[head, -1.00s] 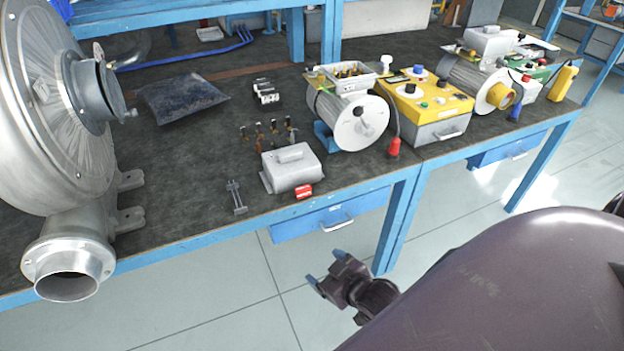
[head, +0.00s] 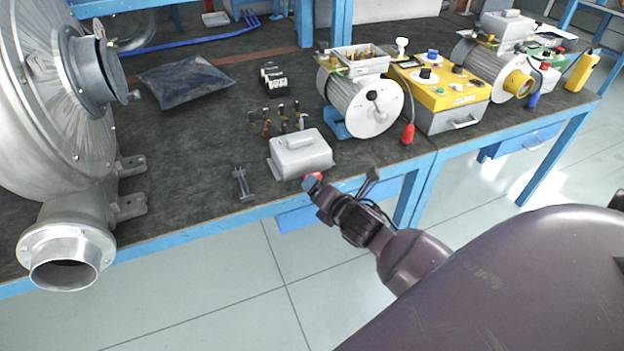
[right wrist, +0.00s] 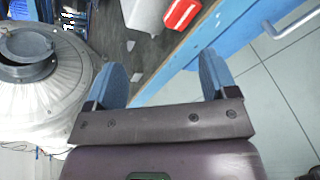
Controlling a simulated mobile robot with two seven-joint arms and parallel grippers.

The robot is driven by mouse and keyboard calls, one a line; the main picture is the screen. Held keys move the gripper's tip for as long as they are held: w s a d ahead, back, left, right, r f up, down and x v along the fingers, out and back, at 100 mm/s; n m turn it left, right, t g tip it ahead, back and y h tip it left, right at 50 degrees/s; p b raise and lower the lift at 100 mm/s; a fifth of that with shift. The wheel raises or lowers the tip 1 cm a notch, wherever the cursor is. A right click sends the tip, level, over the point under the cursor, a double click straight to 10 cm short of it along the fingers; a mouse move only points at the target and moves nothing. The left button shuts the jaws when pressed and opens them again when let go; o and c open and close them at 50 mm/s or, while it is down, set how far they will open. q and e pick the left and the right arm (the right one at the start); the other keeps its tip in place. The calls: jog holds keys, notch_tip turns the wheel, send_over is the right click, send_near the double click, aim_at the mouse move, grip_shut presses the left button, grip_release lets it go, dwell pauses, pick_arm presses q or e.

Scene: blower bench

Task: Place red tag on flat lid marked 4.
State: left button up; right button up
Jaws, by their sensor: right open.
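A small red tag (head: 316,176) with white print lies on the dark bench top near its front edge. My right gripper partly covers it in the head view; it shows clearly in the right wrist view (right wrist: 182,13). A grey lid with a raised handle (head: 302,155) sits just behind the tag; I cannot read any number on it. Part of it shows at the top of the right wrist view (right wrist: 144,14). My right gripper (right wrist: 163,72) is open and empty at the bench edge, with the tag beyond its fingertips. My left gripper is not in view.
A large metal blower (head: 50,120) stands at the left. A small grey metal part (head: 242,184) lies left of the lid, and several small upright parts (head: 277,120) stand behind it. A motor (head: 362,100) and a yellow control box (head: 440,95) stand at right.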

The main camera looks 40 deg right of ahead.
jog(key=w+d+f+n, duration=0.1)
jog(key=w+n, duration=0.1)
jog(key=n, duration=0.1)
jog(key=w+d+f+n+b, duration=0.1)
jog(key=w+f+n, duration=0.1)
jog(key=w+n, duration=0.1)
jog(key=w+d+f+n+h+b, duration=0.1)
jog(key=w+n, duration=0.2)
jog(key=shift+w+d+f+g, duration=0.2)
jog(key=shift+d+f+g, duration=0.05)
jog(key=shift+d+g, duration=0.15)
jog(key=shift+w+d+b, duration=0.1)
jog(key=shift+w+b, duration=0.2)
jog(key=shift+w, duration=0.1)
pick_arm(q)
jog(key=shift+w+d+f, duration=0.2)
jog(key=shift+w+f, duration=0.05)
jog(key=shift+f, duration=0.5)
pick_arm(e)
jog(key=shift+c, duration=0.3)
jog(key=c, duration=1)
